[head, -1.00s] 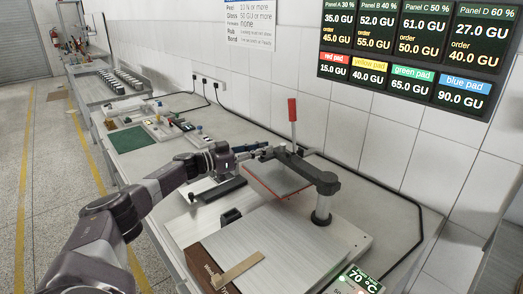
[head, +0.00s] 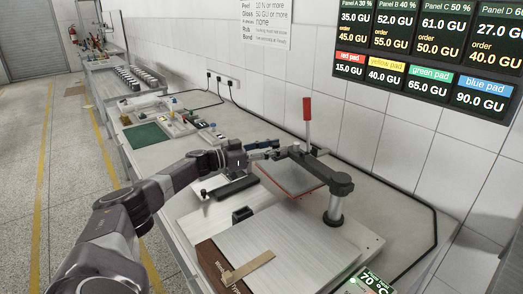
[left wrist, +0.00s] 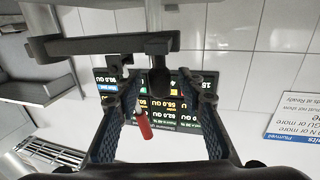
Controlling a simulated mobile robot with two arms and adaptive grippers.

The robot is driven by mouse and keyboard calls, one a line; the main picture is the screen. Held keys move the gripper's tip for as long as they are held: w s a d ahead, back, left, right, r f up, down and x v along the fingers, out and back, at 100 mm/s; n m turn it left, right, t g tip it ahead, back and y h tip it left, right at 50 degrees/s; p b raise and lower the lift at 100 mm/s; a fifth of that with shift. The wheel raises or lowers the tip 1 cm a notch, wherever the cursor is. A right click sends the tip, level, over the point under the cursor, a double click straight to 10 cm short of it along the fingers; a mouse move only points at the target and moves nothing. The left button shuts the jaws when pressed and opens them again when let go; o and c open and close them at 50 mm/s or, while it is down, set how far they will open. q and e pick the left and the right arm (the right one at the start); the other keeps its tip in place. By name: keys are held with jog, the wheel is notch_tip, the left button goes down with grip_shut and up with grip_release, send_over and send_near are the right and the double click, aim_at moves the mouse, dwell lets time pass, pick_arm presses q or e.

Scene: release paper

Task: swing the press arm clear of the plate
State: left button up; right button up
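The press arm (head: 316,171) is a dark bar reaching left from an upright post (head: 335,206), with a tall red handle (head: 307,108) standing on it. A flat metal plate with a red edge (head: 292,182) lies beneath the arm. A larger brushed metal plate (head: 290,245) lies in front. My left gripper (head: 272,154) is at the arm's free end. In the left wrist view, its two fingers (left wrist: 157,85) stand apart, with a dark part of the press between or behind them; contact is unclear. The red handle shows between them (left wrist: 143,122). My right gripper is not in view.
A lit 70 °C display (head: 372,283) sits at the bottom. Small blocks and a green mat (head: 146,134) lie farther back on the bench. The tiled wall runs close behind the press.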

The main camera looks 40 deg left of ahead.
pick_arm(q)
jog(key=v, duration=1.1)
jog(key=shift+s+a, duration=0.2)
jog(key=shift+s, duration=0.1)
